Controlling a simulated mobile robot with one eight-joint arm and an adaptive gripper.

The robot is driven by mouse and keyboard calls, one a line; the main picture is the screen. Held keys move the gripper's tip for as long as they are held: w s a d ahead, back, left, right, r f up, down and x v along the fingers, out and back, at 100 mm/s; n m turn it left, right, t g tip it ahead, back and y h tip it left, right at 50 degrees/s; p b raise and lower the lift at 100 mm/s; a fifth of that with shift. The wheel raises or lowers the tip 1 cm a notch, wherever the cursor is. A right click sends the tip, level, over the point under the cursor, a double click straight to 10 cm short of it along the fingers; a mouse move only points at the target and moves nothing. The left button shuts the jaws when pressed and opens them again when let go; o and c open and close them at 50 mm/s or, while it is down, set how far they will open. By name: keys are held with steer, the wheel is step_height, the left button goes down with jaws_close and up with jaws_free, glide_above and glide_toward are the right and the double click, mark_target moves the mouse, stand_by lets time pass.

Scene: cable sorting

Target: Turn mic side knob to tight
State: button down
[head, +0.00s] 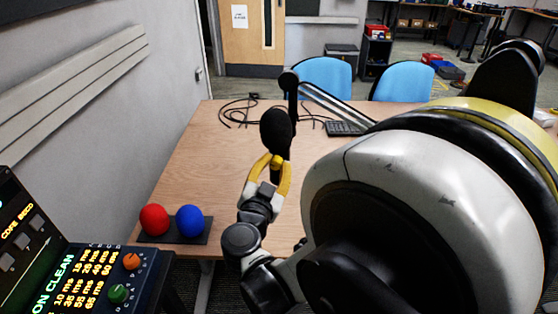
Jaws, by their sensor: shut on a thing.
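My gripper (274,164) has yellow fingers that meet just below the foam head, at the mic's side knob. The fingers are shut on the knob, which they mostly hide. I cannot tell how far the knob is turned. My own arm fills the right of the view.
A red ball (154,219) and a blue ball (190,220) sit on a dark base at the table's front left. Black cables (236,112) and a keyboard (345,128) lie farther back. A control panel (95,275) stands at lower left. The left middle of the table (205,165) is clear.

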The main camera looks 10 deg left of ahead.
steer(key=shift+m, duration=0.8)
steer(key=c, duration=1.1)
jaws_free()
steer(key=shift+s, duration=0.1)
steer(key=s, duration=1.1)
steer(key=shift+s+d+r, duration=0.1)
steer(key=shift+s+r, duration=0.05)
steer(key=shift+s, duration=0.25)
